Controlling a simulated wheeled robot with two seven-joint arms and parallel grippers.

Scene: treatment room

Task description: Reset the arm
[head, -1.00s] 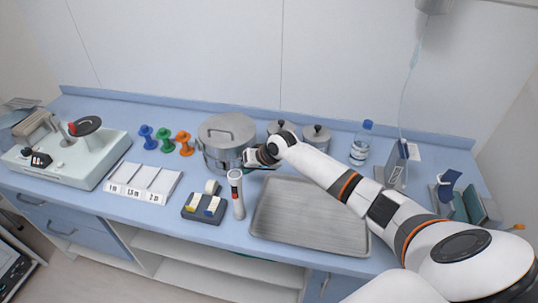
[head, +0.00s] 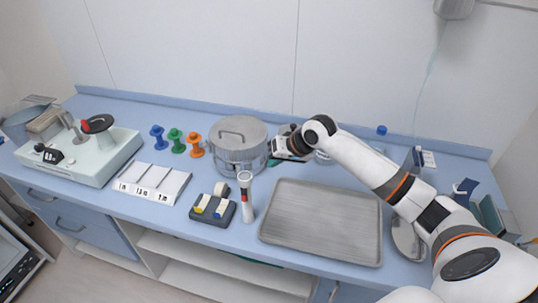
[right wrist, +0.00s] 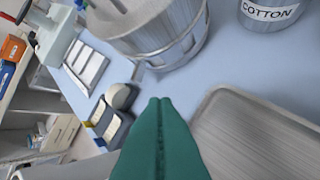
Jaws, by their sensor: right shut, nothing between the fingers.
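My right arm reaches in from the right over the blue counter in the head view. My right gripper (head: 272,160) is beside the right side of the lidded steel pot (head: 238,158), above the counter; I cannot tell from the head view whether it touches. In the right wrist view its green fingers (right wrist: 160,105) are pressed together with nothing between them. The pot (right wrist: 150,30) is beyond the fingertips there. My left gripper is not in view.
A steel tray (head: 322,258) lies in front of my right arm. A white-and-red upright device (head: 246,197) and a dark block holder (head: 212,217) stand near the pot. A jar marked COTTON (right wrist: 272,10) is close by. Blue, green and orange spools (head: 196,146) stand left.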

